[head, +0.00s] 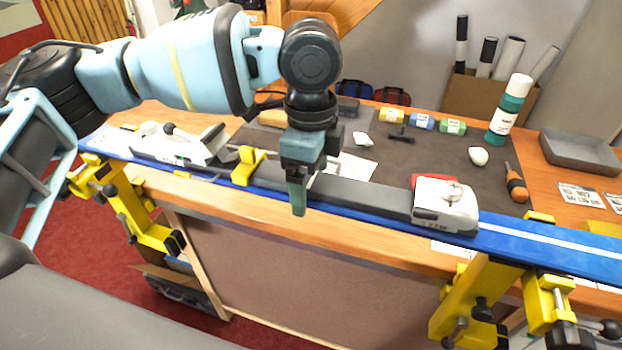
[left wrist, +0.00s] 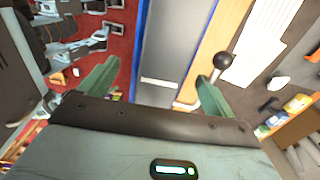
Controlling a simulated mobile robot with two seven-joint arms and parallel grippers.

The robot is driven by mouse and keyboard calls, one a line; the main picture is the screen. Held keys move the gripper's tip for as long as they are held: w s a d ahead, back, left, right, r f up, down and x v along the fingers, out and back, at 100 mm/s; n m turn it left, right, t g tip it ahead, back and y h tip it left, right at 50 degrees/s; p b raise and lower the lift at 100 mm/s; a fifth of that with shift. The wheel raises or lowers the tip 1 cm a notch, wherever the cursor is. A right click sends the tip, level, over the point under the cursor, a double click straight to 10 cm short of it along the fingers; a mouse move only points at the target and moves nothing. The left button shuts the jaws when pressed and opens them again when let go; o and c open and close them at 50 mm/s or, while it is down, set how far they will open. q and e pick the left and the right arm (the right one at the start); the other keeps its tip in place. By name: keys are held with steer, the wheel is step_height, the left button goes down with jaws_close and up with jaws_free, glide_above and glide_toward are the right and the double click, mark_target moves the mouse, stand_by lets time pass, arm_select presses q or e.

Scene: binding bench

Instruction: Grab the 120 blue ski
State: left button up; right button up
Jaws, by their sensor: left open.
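A long blue ski (head: 560,248) with bindings lies across the front of the bench on yellow vises in the head view. In the left wrist view the ski (left wrist: 172,45) shows as a grey band with blue edges and a white label, between the fingers in the picture. My left gripper (head: 298,208) points down at the ski's middle stretch, right of a yellow clamp (head: 247,166). It is open, with its fingers (left wrist: 160,72) spread and nothing gripped. I cannot tell how far above the ski the fingertips are. My right gripper is not in view.
A white toe binding (head: 445,205) and a heel binding (head: 180,143) sit on the ski, either side of the gripper. A yellow vise (head: 475,295) stands at the right.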

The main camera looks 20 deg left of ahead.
arm_select(q)
steer(key=c, duration=1.9)
steer(key=shift+r, duration=0.15)
jaws_close()
